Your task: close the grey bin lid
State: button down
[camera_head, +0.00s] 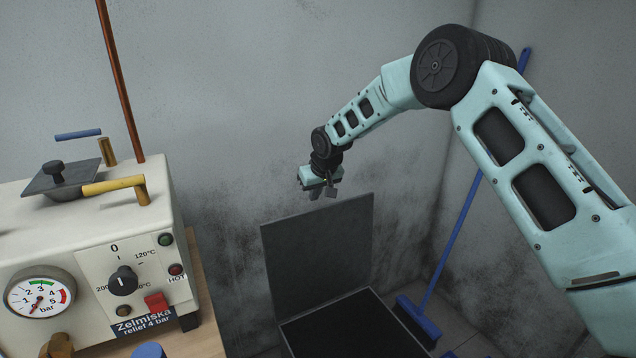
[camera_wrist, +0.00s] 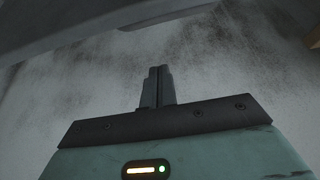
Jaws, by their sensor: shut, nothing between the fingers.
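The grey bin lid (camera_head: 318,243) stands open and upright in the head view, hinged along the back of the bin (camera_head: 345,328). The bin's dark opening faces up below it. My gripper (camera_head: 328,192) is above and just behind the lid's top edge, near the wall. In the wrist view, my gripper's fingers (camera_wrist: 157,87) are together, with nothing between them. A dark grey slab, likely the lid (camera_wrist: 120,16), spans the top of the wrist view. I cannot tell whether the gripper touches the lid.
A cream machine (camera_head: 90,230) with a gauge (camera_head: 39,293), dial and yellow lever (camera_head: 115,186) stands on a wooden table (camera_head: 205,310) at left. A blue broom (camera_head: 445,245) leans in the right corner. The grey wall (camera_head: 250,90) is close behind the lid.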

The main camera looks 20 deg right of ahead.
jog(key=s+f, duration=0.1)
jog(key=s+f+p, duration=0.1)
jog(key=s+f, duration=0.1)
jog(key=shift+d, duration=0.3)
dwell(0.6)
